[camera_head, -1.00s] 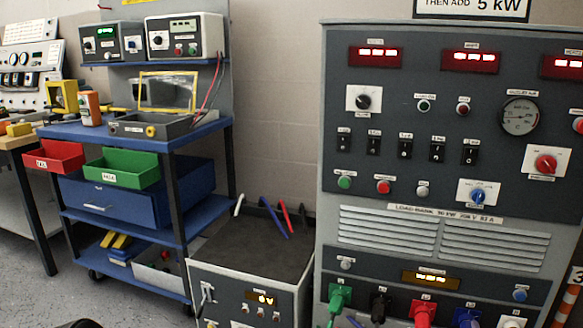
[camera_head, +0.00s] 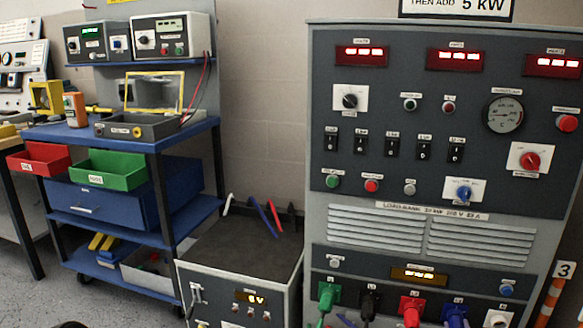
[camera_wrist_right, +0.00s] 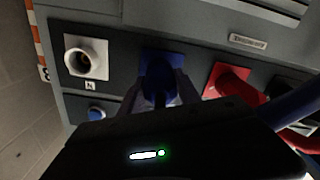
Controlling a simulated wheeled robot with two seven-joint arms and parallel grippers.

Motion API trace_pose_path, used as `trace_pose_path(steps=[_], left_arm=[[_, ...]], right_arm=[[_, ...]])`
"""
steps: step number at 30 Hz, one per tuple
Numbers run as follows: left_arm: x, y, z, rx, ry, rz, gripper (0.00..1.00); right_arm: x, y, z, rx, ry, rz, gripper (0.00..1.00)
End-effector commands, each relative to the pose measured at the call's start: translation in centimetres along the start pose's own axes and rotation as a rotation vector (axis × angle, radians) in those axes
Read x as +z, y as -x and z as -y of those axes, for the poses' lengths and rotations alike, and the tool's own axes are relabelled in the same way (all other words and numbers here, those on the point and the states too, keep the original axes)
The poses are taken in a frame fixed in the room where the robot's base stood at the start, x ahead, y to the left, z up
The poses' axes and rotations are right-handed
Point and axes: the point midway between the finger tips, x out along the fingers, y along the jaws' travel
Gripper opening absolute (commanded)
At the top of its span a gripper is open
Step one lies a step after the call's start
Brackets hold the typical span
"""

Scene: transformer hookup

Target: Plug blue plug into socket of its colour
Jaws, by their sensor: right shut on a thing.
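The blue socket (camera_head: 453,313) is in the bottom row of the grey load-bank cabinet, between the red and white sockets. In the right wrist view the blue socket plate (camera_wrist_right: 162,62) is straight ahead of my right gripper (camera_wrist_right: 163,92). The two fingers are shut on the blue plug (camera_wrist_right: 160,80), which lines up with the blue socket. Plug and socket overlap in view, so I cannot tell how deep the plug sits. My left gripper is not in view.
Green (camera_head: 328,294), black (camera_head: 370,300) and red (camera_head: 411,309) plugs sit left of the blue socket. The white socket (camera_head: 497,318) is empty; it also shows in the wrist view (camera_wrist_right: 86,58). A blue cable (camera_wrist_right: 292,106) crosses the wrist view at right.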

Motion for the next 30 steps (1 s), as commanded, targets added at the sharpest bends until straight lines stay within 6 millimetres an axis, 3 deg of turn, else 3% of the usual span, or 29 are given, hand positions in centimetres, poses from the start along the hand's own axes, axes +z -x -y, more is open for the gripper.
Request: trace_pose_path(steps=[5, 10, 19, 20, 28, 30], left_arm=[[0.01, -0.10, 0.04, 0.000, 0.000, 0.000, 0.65], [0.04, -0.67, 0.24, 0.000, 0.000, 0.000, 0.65], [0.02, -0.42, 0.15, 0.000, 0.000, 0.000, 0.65], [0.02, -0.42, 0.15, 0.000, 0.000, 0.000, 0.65], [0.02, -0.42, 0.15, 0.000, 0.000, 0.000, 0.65], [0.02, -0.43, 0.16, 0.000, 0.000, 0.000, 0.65]], right_arm=[[0.06, 0.01, 0.03, 0.000, -0.088, 0.000, 0.00], [0.29, 0.04, 0.04, 0.003, -0.422, 0.001, 0.00], [-0.08, -0.02, -0.01, 0.000, -0.483, -0.001, 0.00], [-0.08, -0.02, -0.01, 0.000, -0.483, -0.001, 0.41], [-0.05, -0.01, 0.01, 0.000, -0.481, -0.001, 0.63], [-0.04, -0.01, 0.01, 0.000, -0.480, 0.000, 0.65]])
